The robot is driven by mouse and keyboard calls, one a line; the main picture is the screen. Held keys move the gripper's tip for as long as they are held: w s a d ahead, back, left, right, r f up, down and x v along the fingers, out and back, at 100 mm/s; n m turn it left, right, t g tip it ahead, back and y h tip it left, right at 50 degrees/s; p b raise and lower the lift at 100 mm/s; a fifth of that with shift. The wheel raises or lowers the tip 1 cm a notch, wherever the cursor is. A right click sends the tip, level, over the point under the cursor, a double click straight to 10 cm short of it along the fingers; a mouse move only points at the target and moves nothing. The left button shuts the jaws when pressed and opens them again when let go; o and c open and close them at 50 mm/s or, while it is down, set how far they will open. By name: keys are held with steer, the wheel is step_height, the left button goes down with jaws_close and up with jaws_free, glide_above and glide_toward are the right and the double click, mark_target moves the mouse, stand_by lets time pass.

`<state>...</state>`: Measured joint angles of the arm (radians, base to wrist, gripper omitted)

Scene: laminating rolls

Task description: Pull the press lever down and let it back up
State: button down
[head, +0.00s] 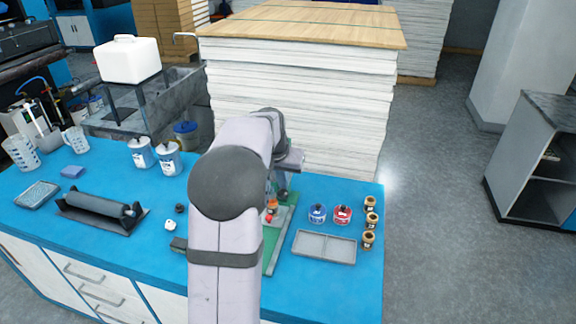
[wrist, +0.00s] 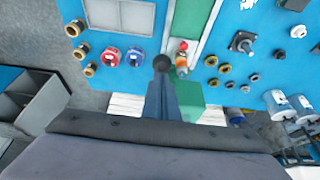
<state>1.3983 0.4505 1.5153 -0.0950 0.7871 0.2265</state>
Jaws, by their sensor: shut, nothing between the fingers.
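A round black knob (wrist: 162,62), which looks like the lever's end, shows at the centre of the wrist view. My gripper (wrist: 162,76) is shut and empty, its narrow dark fingers running up to the knob. Whether the tips touch the knob or only line up with it, I cannot tell. The press's green base (head: 284,235) lies on the blue bench, largely behind my arm in the head view. A small orange piece with a red top (wrist: 182,58) stands on the base beside the knob. The rest of the lever is hidden.
A blue tin (head: 317,213), a red tin (head: 342,214), several small brown jars (head: 370,220) and a grey tray (head: 325,247) sit right of the press. A roller (head: 100,206) lies left. A tall paper stack (head: 300,90) stands behind the blue bench (head: 365,290).

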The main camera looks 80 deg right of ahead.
step_height(320, 180, up, 9)
steer(key=p, duration=0.7)
stand_by(0.5)
steer(key=shift+r, duration=0.1)
steer(key=w+a+f+n+y, duration=0.1)
steer(key=a+f+n+y, duration=0.1)
steer(key=a+f, duration=0.6)
steer(key=a+f+n+y, duration=0.15)
steer(key=a+f, duration=0.35)
steer(key=a, duration=0.5)
steer(key=w+a+f+n+b, duration=0.1)
steer(key=w+a+n, duration=0.3)
steer(key=a, duration=0.8)
steer(key=w+a+f+n+b, duration=0.2)
steer(key=w+a+n+b, duration=0.1)
steer(key=a, duration=0.9)
steer(key=w+a+f+n+y+b, duration=0.1)
steer(key=w+a+n, duration=0.5)
steer(key=a, duration=0.6)
steer(key=shift+a+f+n+b, duration=0.2)
steer(key=shift+f+n+b, duration=0.15)
steer(key=shift+n+b, duration=0.45)
